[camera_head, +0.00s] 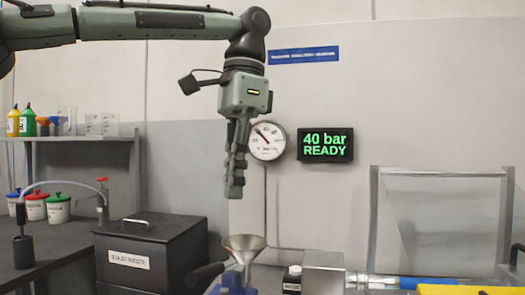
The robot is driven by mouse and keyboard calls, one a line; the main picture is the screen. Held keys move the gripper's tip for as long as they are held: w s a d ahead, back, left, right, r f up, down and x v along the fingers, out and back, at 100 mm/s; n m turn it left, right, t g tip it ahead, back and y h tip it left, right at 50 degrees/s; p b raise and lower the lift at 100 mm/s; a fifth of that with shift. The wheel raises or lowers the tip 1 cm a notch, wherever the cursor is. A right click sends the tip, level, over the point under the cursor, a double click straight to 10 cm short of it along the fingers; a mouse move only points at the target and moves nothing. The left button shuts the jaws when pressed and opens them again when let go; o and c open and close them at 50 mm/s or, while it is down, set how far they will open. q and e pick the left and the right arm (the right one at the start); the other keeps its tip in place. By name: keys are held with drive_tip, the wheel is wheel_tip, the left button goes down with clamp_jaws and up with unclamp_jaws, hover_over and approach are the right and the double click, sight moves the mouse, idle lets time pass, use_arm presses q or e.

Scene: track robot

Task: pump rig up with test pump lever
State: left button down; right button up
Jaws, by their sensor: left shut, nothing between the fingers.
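My left gripper (235,192) hangs straight down from its arm, which comes in from the upper left. Its fingers are shut and empty, above the metal funnel (244,243). A blue device (230,286), apparently the test pump, sits below the funnel at the bottom edge, partly cut off. A black lever grip (206,274) sticks out to its left, below and apart from the gripper. A round gauge (268,141) is behind the gripper. A black display (325,145) reads "40 bar READY" in green. My right gripper is not in view.
A black lidded box (150,256) stands left of the funnel. A grey metal block (323,271) with a clear tube (378,281) is at the lower right, before a transparent framed panel (440,215). Bottles and lidded tubs (58,208) stand at the left.

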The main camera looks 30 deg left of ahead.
use_arm(q)
drive_tip(key=s+a+f, duration=0.2)
drive_tip(key=s+f, duration=0.1)
drive_tip(key=shift+a, duration=0.1)
idle(0.4)
